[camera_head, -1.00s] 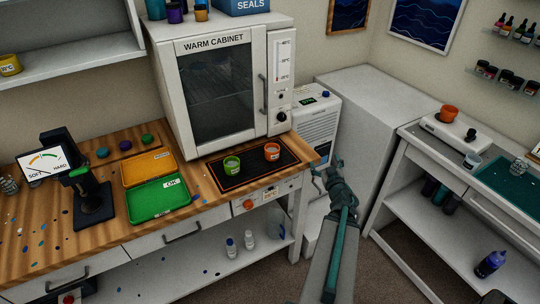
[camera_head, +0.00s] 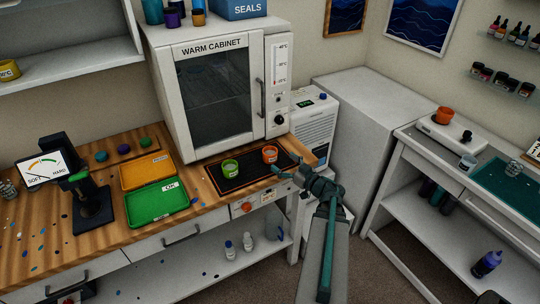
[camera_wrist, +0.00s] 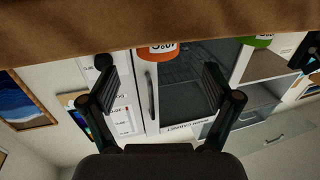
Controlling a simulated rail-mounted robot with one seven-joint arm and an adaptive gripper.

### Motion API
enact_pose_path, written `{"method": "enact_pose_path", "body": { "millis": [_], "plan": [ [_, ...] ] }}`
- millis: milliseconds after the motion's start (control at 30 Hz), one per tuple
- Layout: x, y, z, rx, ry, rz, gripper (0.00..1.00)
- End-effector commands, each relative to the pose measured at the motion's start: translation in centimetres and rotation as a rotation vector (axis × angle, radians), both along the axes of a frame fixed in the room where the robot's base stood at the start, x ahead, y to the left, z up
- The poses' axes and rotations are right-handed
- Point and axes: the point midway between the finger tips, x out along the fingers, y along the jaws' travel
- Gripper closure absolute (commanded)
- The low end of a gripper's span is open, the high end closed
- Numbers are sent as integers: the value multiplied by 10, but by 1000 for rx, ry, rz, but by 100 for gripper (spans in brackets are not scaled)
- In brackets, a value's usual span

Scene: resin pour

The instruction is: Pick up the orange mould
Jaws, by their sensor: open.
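The orange mould (camera_head: 270,155) stands upright on the black mat (camera_head: 231,184) with an orange border, in front of the warm cabinet. A green mould (camera_head: 230,167) stands just left of it. In the wrist view, which is upside down, the orange mould (camera_wrist: 160,51) shows at the top between the finger directions, with a white label, and the green mould (camera_wrist: 260,41) is to its right. My gripper (camera_head: 286,169) is open and empty, just right of and in front of the orange mould, apart from it. Its spread fingers also show in the wrist view (camera_wrist: 159,84).
The warm cabinet (camera_head: 222,100) stands close behind the mat, its door shut. Green (camera_head: 158,201) and yellow (camera_head: 147,171) trays and a hardness gauge (camera_head: 88,200) are to the left. Another orange cup (camera_head: 445,115) sits on a device on the right bench.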

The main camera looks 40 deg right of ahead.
Motion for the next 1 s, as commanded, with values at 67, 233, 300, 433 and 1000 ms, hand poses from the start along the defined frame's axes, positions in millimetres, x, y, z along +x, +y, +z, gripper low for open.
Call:
{"method": "enact_pose_path", "body": {
  "millis": [67, 233, 300, 433, 1000],
  "plan": [
    [6, 0, 0, 0, 0, 0, 12],
    [13, 0, 2, 0, 0, -1, 12],
    [20, -1, 4, 1, -1, 0, 12],
    [38, -2, 8, -1, 0, 1, 12],
    [59, 1, 5, -1, 0, -2, 35]
  ]
}}
